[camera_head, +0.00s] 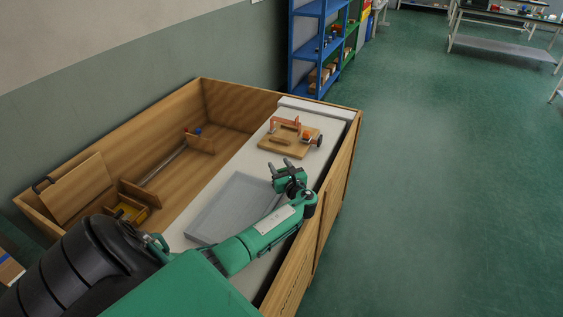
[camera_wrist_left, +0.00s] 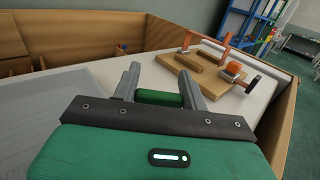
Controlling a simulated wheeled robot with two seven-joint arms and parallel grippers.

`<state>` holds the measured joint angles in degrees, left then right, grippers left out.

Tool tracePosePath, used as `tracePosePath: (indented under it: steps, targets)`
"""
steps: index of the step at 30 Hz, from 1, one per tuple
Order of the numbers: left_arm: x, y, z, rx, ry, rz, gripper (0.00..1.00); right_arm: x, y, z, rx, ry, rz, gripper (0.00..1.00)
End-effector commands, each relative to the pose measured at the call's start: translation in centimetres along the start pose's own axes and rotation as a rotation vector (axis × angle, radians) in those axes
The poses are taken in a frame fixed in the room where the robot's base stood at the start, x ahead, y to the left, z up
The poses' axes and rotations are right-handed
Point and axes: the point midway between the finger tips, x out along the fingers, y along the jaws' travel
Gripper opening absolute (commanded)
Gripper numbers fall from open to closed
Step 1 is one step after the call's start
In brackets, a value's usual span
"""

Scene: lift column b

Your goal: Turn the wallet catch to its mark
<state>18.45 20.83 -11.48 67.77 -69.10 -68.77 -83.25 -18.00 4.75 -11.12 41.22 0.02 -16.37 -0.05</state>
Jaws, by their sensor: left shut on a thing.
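A wooden board (camera_head: 290,144) lies on the white top, beyond my left gripper. It carries an orange bracket (camera_head: 285,124), a small orange block (camera_head: 306,133) and a dark-rimmed knob (camera_head: 318,140). The board also shows in the left wrist view (camera_wrist_left: 196,72), ahead and to the right of the fingers. I cannot tell which part is the wallet catch, nor see its mark. My left gripper (camera_head: 279,167) is apart from the board. In the left wrist view its fingers are shut on a green cylinder (camera_wrist_left: 160,98). My right gripper is out of view.
A grey tray (camera_head: 232,208) lies on the white top beside my left arm. A wooden-walled bin (camera_head: 228,103) to the left holds a rod (camera_head: 165,165) and wooden pieces. A blue shelf (camera_head: 306,50) stands behind. The green floor at right is clear nearby.

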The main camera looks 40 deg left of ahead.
Motion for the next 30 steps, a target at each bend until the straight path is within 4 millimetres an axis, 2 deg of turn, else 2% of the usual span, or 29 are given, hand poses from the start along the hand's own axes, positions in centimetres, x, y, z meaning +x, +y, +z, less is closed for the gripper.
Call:
tracePosePath:
  steps: [15, 24, 30]
  targets:
    - [-0.1, 0.7, -0.2, -0.002, 0.0, 0.472, 0.21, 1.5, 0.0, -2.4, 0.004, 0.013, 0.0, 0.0]
    - [-0.3, 1.0, -0.1, -0.002, 0.0, 0.652, 0.21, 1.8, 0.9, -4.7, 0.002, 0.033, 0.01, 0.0]
    - [-0.4, 1.1, 0.0, -0.002, 0.0, 0.711, 0.21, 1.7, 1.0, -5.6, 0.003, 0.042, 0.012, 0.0]
